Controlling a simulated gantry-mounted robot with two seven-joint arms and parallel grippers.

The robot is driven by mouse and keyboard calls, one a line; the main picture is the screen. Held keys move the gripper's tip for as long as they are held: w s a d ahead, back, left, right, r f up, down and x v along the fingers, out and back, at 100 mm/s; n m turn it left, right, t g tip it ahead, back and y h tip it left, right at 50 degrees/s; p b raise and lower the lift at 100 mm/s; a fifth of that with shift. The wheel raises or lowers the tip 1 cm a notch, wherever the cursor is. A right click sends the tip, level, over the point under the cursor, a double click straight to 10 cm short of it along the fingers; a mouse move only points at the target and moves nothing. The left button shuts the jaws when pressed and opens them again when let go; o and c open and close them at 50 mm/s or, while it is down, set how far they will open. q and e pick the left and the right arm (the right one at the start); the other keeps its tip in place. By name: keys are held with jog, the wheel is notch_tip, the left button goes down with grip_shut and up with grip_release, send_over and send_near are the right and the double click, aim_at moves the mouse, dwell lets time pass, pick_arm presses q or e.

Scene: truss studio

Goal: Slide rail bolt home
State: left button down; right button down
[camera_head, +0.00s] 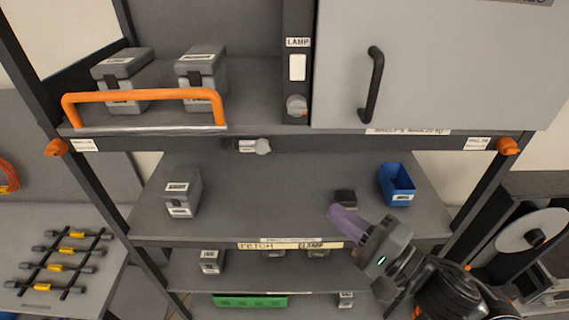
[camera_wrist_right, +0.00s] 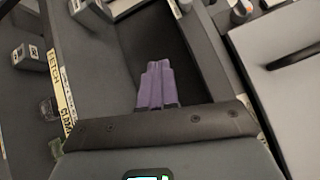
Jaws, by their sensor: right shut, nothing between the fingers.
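A small grey bolt-like fitting (camera_head: 262,146) with a rounded end and a pale label sits under the front edge of the upper shelf, near the middle. I cannot tell how far it is slid. An orange rail (camera_head: 145,96) stands along the front of the upper left bay. My right gripper (camera_head: 340,216) is in front of the middle shelf, low and right of the fitting and apart from it. Its purple fingers (camera_wrist_right: 157,84) are shut together and empty, and also fill the middle of the wrist view. My left gripper is not in view.
Two grey latched boxes (camera_head: 200,79) stand behind the rail. A grey cabinet door (camera_head: 440,60) has a black handle (camera_head: 371,85).

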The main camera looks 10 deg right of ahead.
jog(key=shift+n+t+y, duration=0.3)
jog(key=shift+n+t, duration=0.1)
jog(key=shift+n, duration=0.2)
jog(key=shift+w+d+r, duration=0.1)
jog(key=shift+d+r, duration=0.1)
jog(key=shift+r, duration=0.95)
jog(key=shift+w+d+r, duration=0.1)
jog(key=shift+d+r, duration=0.05)
jog(key=shift+r, duration=1)
jog(key=p, duration=0.2)
send_near(262, 146)
jog(key=w+d+f, duration=0.1)
jog(key=w+d, duration=0.1)
jog(key=w, duration=0.3)
jog(key=shift+w+a+r+p, duration=0.1)
jog(key=shift+w+a, duration=0.05)
jog(key=shift+a, duration=0.5)
jog(key=shift+w+a+r+p, duration=0.1)
jog(key=shift+a, duration=0.55)
jog(key=shift+w+a+r+p, duration=0.1)
jog(key=shift+w+a+r, duration=0.05)
jog(key=shift+a, duration=0.5)
